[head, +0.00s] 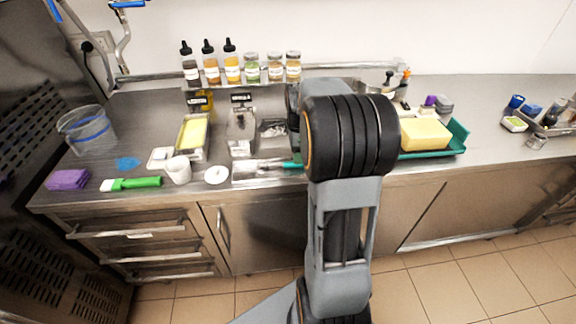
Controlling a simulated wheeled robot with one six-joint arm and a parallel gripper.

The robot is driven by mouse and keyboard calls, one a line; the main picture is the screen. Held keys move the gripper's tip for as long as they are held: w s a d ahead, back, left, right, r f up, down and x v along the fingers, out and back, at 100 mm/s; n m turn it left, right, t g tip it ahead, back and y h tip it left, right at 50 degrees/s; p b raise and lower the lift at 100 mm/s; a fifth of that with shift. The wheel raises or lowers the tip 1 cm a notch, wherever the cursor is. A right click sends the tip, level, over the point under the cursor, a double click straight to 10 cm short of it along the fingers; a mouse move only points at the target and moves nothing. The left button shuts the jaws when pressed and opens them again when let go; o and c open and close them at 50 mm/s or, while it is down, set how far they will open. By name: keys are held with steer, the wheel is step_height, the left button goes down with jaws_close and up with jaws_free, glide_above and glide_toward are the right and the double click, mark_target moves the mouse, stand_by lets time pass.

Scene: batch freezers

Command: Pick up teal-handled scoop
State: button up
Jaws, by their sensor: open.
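In the head view, an object with a teal handle (291,163), which looks like the scoop, lies near the front of the steel counter. Its pale metal part points left, over or beside a shallow steel tray (240,172). The right end of the handle is hidden behind my arm. My arm rises through the middle of the view and its large black joint blocks the counter behind it. My gripper is not visible, so its place relative to the scoop cannot be seen.
Steel bins stand behind the scoop, one holding yellow contents (194,133). A white cup (178,170), a green-handled brush (131,183) and a purple cloth (68,180) lie left. A teal tray (459,136) with a yellow block (425,134) is right. Bottles and jars (232,62) line the back.

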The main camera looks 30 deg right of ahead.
mark_target(289, 165)
steer(key=shift+d+f, duration=0.2)
steer(key=shift+f, duration=2.15)
jaws_close()
steer(key=shift+r, duration=0.1)
